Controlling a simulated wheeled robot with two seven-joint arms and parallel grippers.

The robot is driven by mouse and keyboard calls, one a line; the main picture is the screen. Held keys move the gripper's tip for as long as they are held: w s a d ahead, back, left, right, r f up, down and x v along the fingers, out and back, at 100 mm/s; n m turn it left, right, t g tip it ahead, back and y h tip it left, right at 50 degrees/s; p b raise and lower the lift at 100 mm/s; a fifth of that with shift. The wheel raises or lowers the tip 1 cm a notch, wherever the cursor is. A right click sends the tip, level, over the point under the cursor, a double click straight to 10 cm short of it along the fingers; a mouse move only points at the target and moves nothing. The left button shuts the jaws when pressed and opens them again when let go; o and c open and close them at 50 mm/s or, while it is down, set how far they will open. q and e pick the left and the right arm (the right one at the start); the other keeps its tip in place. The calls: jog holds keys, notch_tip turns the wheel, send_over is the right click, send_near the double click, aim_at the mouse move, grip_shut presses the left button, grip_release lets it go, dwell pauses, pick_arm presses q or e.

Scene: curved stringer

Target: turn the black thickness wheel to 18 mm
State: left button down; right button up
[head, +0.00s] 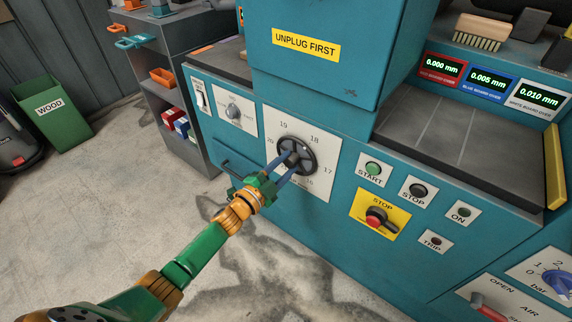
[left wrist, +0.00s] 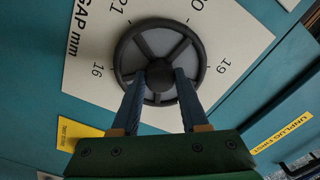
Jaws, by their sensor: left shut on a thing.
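The black thickness wheel (head: 311,153) is a round, spoked wheel on a white dial plate (head: 320,193) on the blue-green machine front. My left gripper (head: 288,160) reaches the wheel from the lower left. In the left wrist view the wheel (left wrist: 119,62) fills the middle, and the blue fingers (left wrist: 166,77) are shut on a dark part near its hub. I cannot make out a pointer mark, so the set value is unclear. My right gripper is out of view.
Right of the dial are the START button (head: 373,169), the STOP button (head: 417,191) and a red switch on a yellow plate (head: 378,217). A black handle bar (head: 235,172) sticks out to the left. A green WOOD bin (head: 53,115) stands on the open floor at left.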

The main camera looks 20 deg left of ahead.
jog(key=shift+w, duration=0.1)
pick_arm(q)
jog(key=shift+c, duration=2.1)
grip_release()
jog(key=shift+s+a, duration=0.1)
jog(key=shift+s, duration=0.05)
jog(key=p+v, duration=0.2)
jog(key=v, duration=0.4)
jog(key=shift+s, duration=0.4)
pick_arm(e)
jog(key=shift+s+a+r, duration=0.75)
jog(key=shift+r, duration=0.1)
pick_arm(q)
jog(key=shift+a, duration=0.1)
